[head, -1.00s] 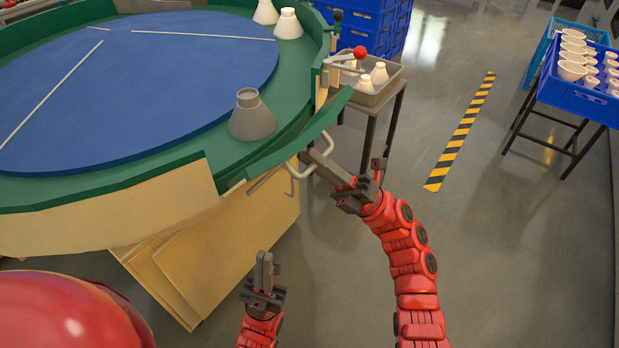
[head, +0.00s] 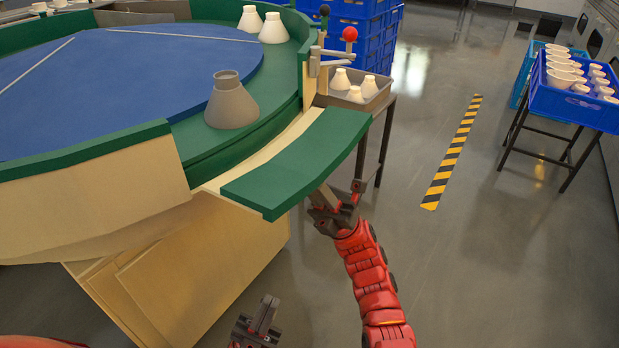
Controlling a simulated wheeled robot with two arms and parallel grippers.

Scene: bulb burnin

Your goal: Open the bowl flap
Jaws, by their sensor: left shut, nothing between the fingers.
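The bowl flap (head: 297,165) is a curved green panel on the near right rim of the round blue-and-green bowl (head: 130,85). It is folded outward, its broad green face up, with a pale strip between it and the bowl floor. My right gripper (head: 330,193) is at the flap's outer lower edge, its fingertips partly hidden under it. I cannot tell whether it touches the flap or is open. The flap's handle is hidden. My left gripper (head: 266,310) is shut and empty, low in the picture, below and apart from the flap.
A grey cone (head: 231,104) stands on the bowl's green ring near the flap opening; two white cones (head: 273,29) stand farther back. A red-knobbed lever (head: 349,36) rises beside the flap's far end. A grey tray (head: 372,98) of white cones is behind.

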